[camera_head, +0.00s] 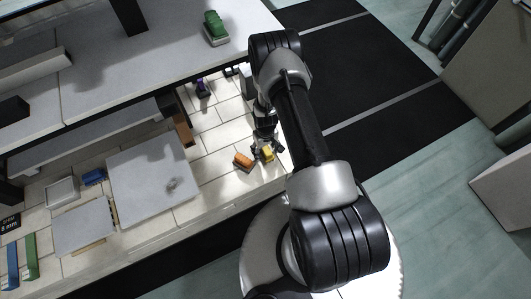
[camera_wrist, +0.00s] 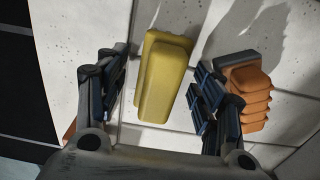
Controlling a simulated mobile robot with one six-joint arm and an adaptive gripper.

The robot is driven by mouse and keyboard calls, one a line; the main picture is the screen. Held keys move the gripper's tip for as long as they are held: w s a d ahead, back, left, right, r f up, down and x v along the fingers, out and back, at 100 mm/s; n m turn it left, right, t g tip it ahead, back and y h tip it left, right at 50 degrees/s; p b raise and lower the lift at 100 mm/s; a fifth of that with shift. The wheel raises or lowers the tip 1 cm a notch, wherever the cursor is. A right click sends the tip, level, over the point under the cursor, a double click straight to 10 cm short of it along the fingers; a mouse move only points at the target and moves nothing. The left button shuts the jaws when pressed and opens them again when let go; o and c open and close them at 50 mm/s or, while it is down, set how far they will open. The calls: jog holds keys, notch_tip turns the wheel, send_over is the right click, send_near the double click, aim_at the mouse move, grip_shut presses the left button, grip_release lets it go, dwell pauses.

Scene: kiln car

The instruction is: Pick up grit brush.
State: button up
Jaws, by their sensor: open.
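My gripper (camera_wrist: 158,82) is open, with one finger on each side of a yellow rounded block (camera_wrist: 166,78), apart from it as far as I can see. In the head view, my gripper (camera_head: 265,146) is low over the tiled deck, at the yellow block (camera_head: 268,154). An orange ribbed block with a grey part (camera_wrist: 245,90) lies just right of the right finger; it also shows in the head view (camera_head: 243,161). No bristles or label show, so I cannot tell which of these is the grit brush.
The pale tiled deck (camera_head: 218,135) has seams and a front edge near my gripper. A grey slab (camera_head: 150,185) lies left. A raised shelf (camera_head: 165,55) overhangs the back, with a green block (camera_head: 215,26). A purple item (camera_head: 202,88) stands behind.

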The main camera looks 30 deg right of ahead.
jog(key=shift+f, duration=0.45)
jog(key=shift+r, duration=0.1)
jog(key=shift+c, duration=0.4)
jog(key=c, duration=1.1)
